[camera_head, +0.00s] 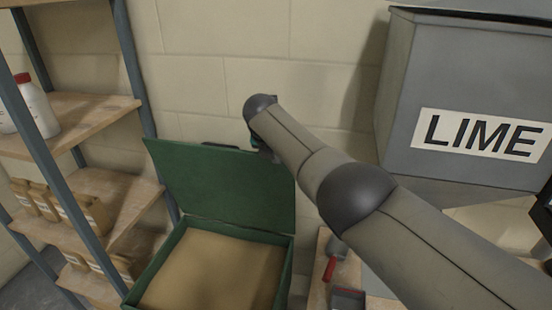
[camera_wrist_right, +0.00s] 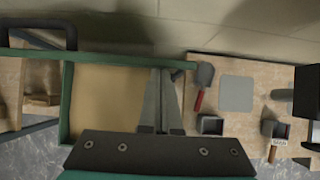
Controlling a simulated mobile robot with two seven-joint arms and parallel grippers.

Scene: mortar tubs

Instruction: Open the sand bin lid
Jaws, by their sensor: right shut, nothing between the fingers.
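The green sand bin (camera_head: 285,290) stands at the lower middle of the head view, with tan sand inside. Its green lid (camera_head: 225,185) is raised and stands nearly upright behind the opening, with a dark handle (camera_head: 220,146) at its top edge. My right gripper (camera_head: 258,142) is at the lid's upper right corner, mostly hidden behind my arm; whether it touches the lid is unclear. In the right wrist view, my right gripper's fingers (camera_wrist_right: 162,80) are together and empty, over the right part of the bin opening (camera_wrist_right: 66,110). My left gripper is not in view.
A shelf rack (camera_head: 85,110) with bottles and packages stands close on the left. A grey LIME bin (camera_head: 455,95) stands at the right. A bench (camera_wrist_right: 235,65) beside the sand bin holds a red-handled trowel (camera_wrist_right: 199,98) and small boxes. A block wall is behind.

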